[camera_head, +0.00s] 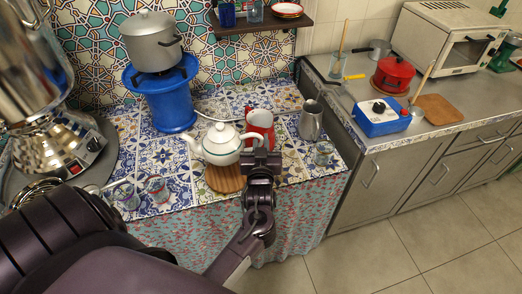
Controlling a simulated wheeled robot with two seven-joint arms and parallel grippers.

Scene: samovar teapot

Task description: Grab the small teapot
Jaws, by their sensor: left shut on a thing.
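The small teapot (221,146) is white with a lid, a dark trim line and a spout pointing left. It is upright over the tiled counter, just behind a round wooden board (226,181); I cannot tell whether it touches the surface. My left gripper (261,158) is at the teapot's right side, shut on its handle. My right gripper is not in view.
A red jug (260,122) stands close behind the teapot, and a metal pitcher (311,120) and a glass (323,153) stand to the right. A large samovar (55,142) fills the left. Small glasses (155,188) stand front left.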

